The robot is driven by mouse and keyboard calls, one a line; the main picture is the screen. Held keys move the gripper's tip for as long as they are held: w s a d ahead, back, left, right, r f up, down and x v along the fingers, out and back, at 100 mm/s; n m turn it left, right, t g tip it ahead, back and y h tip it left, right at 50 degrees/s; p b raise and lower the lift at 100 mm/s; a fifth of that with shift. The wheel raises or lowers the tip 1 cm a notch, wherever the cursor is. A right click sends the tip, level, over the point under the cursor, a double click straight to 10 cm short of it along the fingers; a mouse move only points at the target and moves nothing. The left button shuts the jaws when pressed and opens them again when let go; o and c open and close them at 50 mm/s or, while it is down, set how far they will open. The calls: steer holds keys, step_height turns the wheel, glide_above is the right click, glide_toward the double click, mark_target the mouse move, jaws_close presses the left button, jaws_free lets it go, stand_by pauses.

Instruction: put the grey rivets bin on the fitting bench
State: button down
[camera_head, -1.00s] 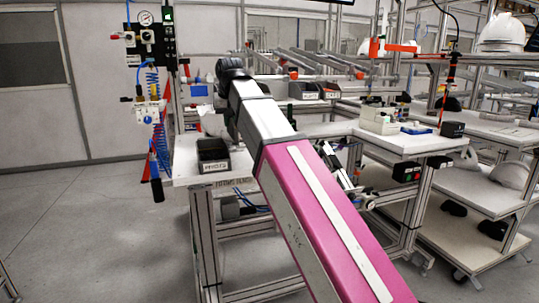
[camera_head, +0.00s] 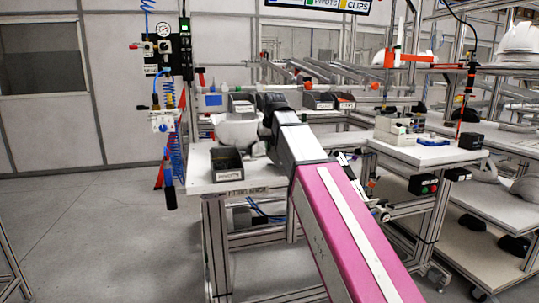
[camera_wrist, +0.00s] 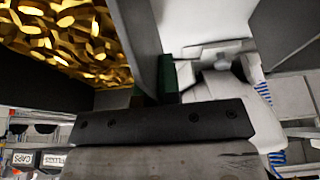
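The rivets bin (camera_head: 227,163), a dark open box with a white label, sits upright on the left front part of the fitting bench (camera_head: 205,185). In the head view my arm ends right of the bin, and my fingers are hidden or too small to make out. In the wrist view my gripper (camera_wrist: 160,85) shows as a dark bar with small green and brown parts, its opening unclear. A dark-walled bin full of gold-coloured pieces (camera_wrist: 75,30) is close at upper left, probably the same bin.
A white shell-like object (camera_head: 238,130) stands behind the bin, near my arm's end. Dark labelled bins (camera_head: 318,101) line the rack behind. A hose and gauge panel (camera_head: 165,60) hangs left of the bench. The floor at left is clear.

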steer(key=shift+f, duration=1.6)
steer(key=c, duration=1.3)
jaws_free()
steer(key=shift+f, duration=0.1)
steer(key=v, duration=1.2)
steer(key=shift+s, duration=0.1)
